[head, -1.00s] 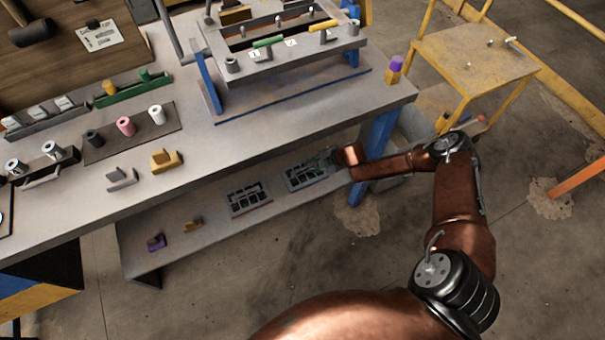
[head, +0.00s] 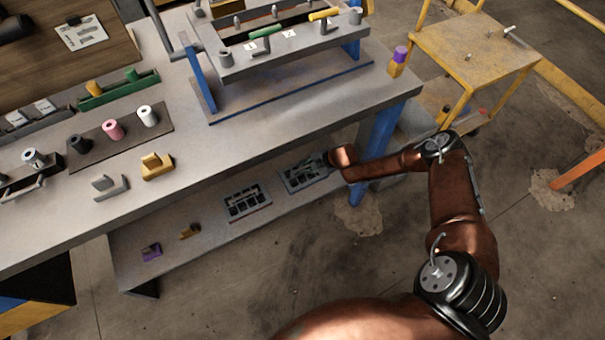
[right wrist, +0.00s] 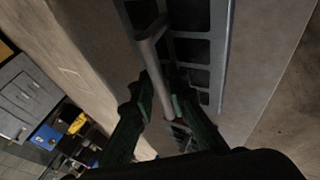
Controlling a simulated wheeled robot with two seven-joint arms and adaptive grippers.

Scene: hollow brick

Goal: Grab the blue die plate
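The blue die plate (head: 303,173) is a dark grey grid-like plate with a bluish edge. It lies on the lower shelf under the bench, at the right. My right gripper (head: 326,162) is at its right end, small and partly hidden in the head view. In the right wrist view, the plate (right wrist: 195,50) shows its openings and a pale blue side. A grey bar-like handle (right wrist: 155,55) runs over it. The open right gripper (right wrist: 165,82) has dark green fingers on either side of the bar; contact is unclear. My left gripper is not in view.
A similar plate with a reddish edge (head: 247,203) lies left of it on the shelf (head: 205,245). The bench top (head: 240,140) overhangs the shelf; a blue leg (head: 374,145) stands close to my right forearm.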

